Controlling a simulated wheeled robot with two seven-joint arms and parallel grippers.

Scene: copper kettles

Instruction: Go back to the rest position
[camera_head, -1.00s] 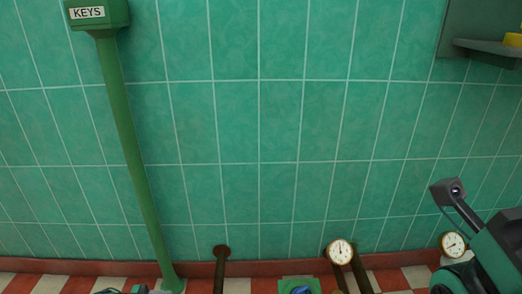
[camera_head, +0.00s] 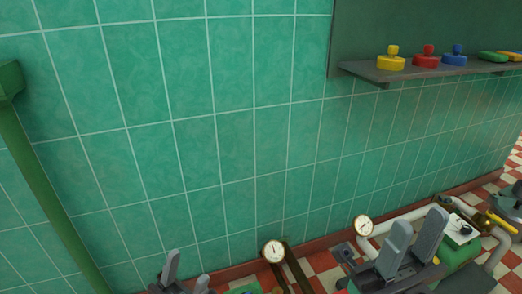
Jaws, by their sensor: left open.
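My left gripper (camera_head: 186,275) is at the bottom edge, left of centre. Its two grey fingers point up and stand apart, with nothing seen between them. My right gripper (camera_head: 412,246) is at the lower right, in front of pipework. Its two grey fingers point up with a gap between them and nothing seen held. Most of both arms is out of the picture.
A green pole (camera_head: 45,185) stands at the left before the tiled wall (camera_head: 230,120). A shelf (camera_head: 400,73) holds yellow, red and blue knobs and flatter pieces. Gauges (camera_head: 273,251) (camera_head: 363,226), white pipes (camera_head: 410,217) and a brass valve (camera_head: 502,222) are low down.

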